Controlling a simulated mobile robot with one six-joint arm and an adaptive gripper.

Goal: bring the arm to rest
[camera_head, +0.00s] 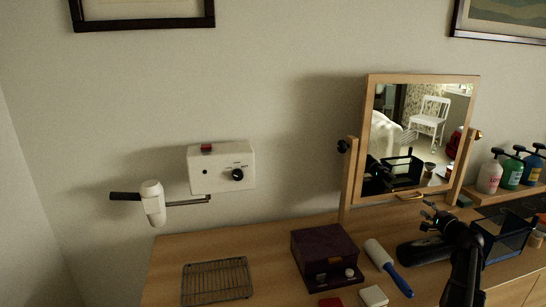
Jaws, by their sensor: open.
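My gripper (428,211) is at the right of the view, in front of the lower part of the tilting mirror (368,150). Its dark fingers point up and to the left. They are apart, with nothing seen between them. My black arm (466,265) comes up from the bottom edge at the right and bends near the gripper. Part of the arm runs out of the picture.
A wooden dresser top (220,238) carries a wire rack (217,281), a dark purple box (325,256) and a blue-handled lint roller (388,267). Several pump bottles (512,171) stand at the right. A white wall unit (221,167) and a white hairdryer (152,201) are at the left.

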